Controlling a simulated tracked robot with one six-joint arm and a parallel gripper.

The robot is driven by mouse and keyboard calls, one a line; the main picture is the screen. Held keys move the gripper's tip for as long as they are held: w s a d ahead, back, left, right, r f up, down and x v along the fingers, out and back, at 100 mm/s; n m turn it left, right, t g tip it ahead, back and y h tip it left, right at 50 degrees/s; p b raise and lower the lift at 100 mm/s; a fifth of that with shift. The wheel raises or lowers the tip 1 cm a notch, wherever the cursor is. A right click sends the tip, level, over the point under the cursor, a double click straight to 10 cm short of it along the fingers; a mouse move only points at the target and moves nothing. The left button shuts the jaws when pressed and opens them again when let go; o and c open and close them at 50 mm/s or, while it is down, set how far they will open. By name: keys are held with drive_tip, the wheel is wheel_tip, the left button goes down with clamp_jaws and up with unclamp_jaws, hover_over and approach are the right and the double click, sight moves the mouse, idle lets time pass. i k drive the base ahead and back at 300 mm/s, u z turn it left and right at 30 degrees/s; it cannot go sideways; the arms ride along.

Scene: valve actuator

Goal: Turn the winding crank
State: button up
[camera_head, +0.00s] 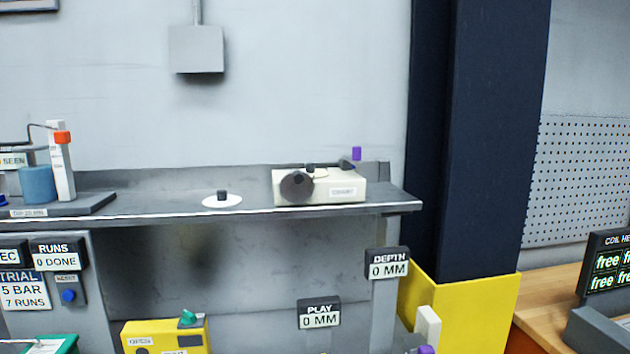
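No part is plainly labelled as the winding crank. A cream box (335,190) with a small label stands at the right end of the grey bench. A dark round disc (296,186) is on its front left. A short dark arm with a purple knob (357,153) sticks up at its back right; this looks like a crank, but I cannot be sure. At the far left, a blue cylinder (38,184) stands beside a white post (61,170) with an orange block and a thin bent rod. My gripper is not in view.
The grey bench (150,212) has a white disc with a black knob (222,199); its top is otherwise clear between the two devices. A yellow box (165,337) is below. A dark column (480,140) with a yellow base stands right, beside a wooden table (545,310).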

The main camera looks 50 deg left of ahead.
sight(297, 186)
drive_tip(key=z, duration=0.05)
drive_tip(key=k, duration=1.3)
drive_tip(key=u, duration=2.05)
drive_tip(key=i, duration=0.9)
drive_tip(key=u, duration=0.05)
